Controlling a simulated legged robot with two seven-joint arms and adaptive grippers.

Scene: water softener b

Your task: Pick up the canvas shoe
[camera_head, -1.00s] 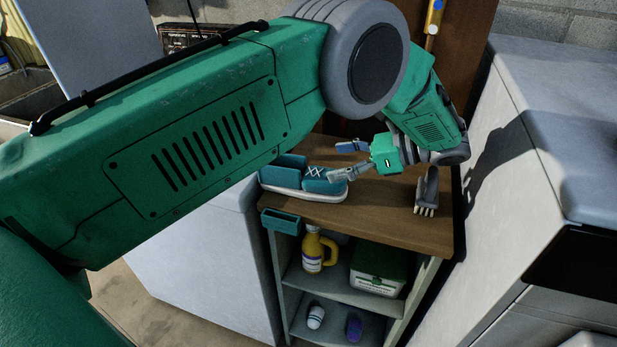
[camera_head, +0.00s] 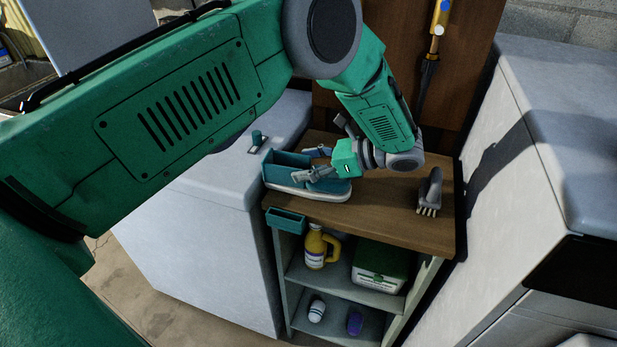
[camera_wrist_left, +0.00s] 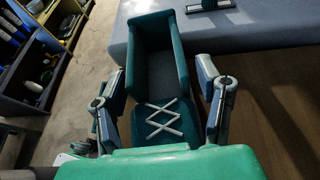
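The canvas shoe (camera_head: 290,171) is teal with a white sole and stands upright on the left end of the wooden shelf top (camera_head: 390,215). In the left wrist view the shoe (camera_wrist_left: 157,65) shows its open top and white crossed laces. My left gripper (camera_head: 312,163) is open over the laced part of the shoe. In the left wrist view its fingers (camera_wrist_left: 163,98) lie on either side of the shoe, with gaps that look small. Whether they touch it I cannot tell. My right gripper is not in view.
A grey brush (camera_head: 430,192) lies at the right of the shelf top. A teal bin (camera_head: 286,220) hangs on the front edge. A yellow jug (camera_head: 316,247) and a green-white box (camera_head: 380,266) stand below. White appliances flank the shelf, the right one (camera_head: 540,150) close by.

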